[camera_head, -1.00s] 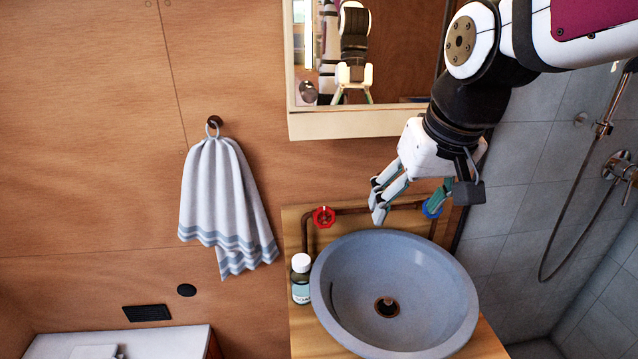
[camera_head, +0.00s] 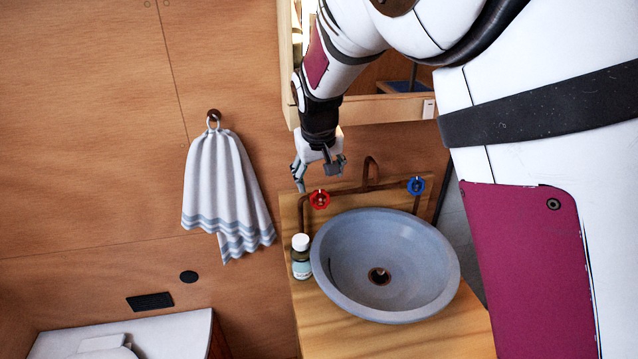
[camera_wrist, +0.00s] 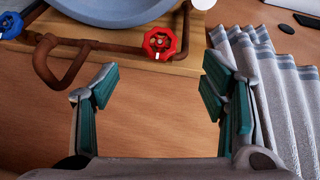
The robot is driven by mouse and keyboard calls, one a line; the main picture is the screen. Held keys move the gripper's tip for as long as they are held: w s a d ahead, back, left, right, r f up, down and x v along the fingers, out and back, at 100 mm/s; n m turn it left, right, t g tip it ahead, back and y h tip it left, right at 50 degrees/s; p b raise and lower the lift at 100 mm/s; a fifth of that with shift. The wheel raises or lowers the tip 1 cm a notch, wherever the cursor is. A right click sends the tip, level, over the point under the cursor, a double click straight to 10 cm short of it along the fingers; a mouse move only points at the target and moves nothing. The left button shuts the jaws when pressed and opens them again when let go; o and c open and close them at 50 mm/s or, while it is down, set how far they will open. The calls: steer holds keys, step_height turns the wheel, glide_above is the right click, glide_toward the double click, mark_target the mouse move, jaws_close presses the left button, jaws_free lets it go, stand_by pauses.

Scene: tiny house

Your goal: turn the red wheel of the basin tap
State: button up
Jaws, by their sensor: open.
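The red wheel (camera_head: 319,199) is on the copper pipe at the left behind the basin (camera_head: 325,268). In the wrist view the red wheel (camera_wrist: 160,43) shows beyond my open fingertips, roughly midway between them and apart from both. My gripper (camera_head: 299,178) is just above and to the left of the red wheel in the head view. It is open and empty in the wrist view (camera_wrist: 160,88). The blue wheel (camera_head: 416,186) is on the right side of the pipe and shows at the upper left of the wrist view (camera_wrist: 10,25).
A small bottle with a white cap (camera_head: 301,258) stands left of the basin, near the red wheel. A striped towel (camera_head: 222,190) hangs on the wall to the left, close to my right-hand finger in the wrist view. A mirror cabinet frame (camera_head: 385,108) is above.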

mark_target(320, 199)
steer(key=x, duration=1.1)
steer(key=shift+f, duration=0.15)
steer(key=c, duration=1.2)
